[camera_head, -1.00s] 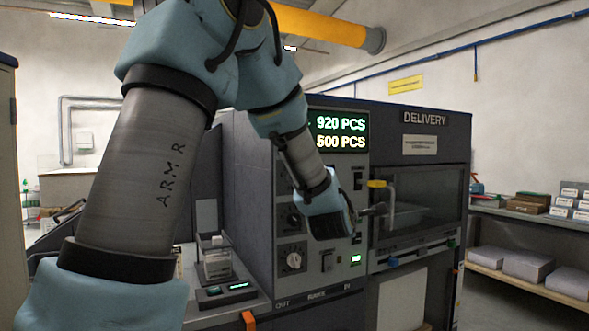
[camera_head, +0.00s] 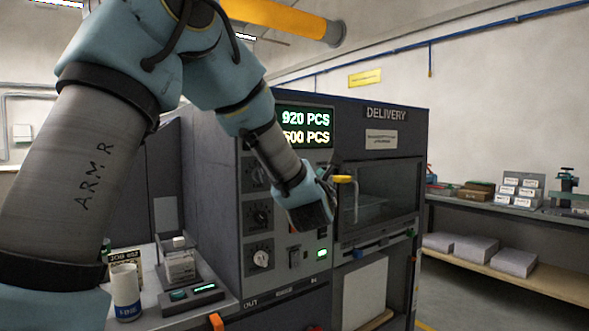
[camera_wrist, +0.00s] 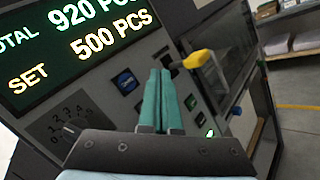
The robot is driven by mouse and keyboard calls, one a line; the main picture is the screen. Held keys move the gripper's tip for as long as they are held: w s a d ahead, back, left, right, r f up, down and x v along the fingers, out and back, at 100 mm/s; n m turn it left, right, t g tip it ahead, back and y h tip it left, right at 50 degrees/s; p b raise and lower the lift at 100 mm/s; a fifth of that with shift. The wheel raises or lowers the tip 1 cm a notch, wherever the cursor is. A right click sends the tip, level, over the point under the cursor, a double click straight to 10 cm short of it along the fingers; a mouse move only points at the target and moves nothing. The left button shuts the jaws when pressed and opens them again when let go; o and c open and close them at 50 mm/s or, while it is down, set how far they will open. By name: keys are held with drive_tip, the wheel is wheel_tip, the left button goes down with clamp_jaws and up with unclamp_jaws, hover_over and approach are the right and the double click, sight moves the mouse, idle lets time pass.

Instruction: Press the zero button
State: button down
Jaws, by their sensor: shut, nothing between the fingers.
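The dark machine's control panel (camera_head: 285,250) stands in front of me. In the wrist view it carries a blue button (camera_wrist: 126,81), several dark buttons beside and below my fingers, and a green-lit button (camera_wrist: 209,133); I cannot read which is zero. My gripper (camera_wrist: 160,72) is shut and empty, its two teal fingers together, pointing at the panel just right of the blue button. Whether the tips touch the panel I cannot tell. In the head view my gripper (camera_head: 328,178) is in front of the panel's right side and hides part of it. The display (camera_wrist: 75,40) reads 920 PCS and SET 500 PCS.
Dials (camera_head: 260,257) line the panel's left.

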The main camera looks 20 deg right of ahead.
drive_tip(key=w+a+p, duration=0.1)
drive_tip(key=w, duration=0.7)
drive_tip(key=shift+a, duration=0.25)
drive_tip(key=shift+w, duration=0.15)
idle(1.7)
drive_tip(key=shift+w+a+b, duration=0.1)
drive_tip(key=shift+w+b, duration=0.2)
drive_tip(key=shift+b, duration=0.25)
drive_tip(key=shift+w+a+b, duration=0.1)
drive_tip(key=shift+w+b, duration=0.25)
drive_tip(key=shift+w, duration=0.15)
idle(0.5)
drive_tip(key=shift+s, duration=0.2)
drive_tip(key=shift+s+d+b, duration=0.2)
drive_tip(key=shift+s+b, duration=0.5)
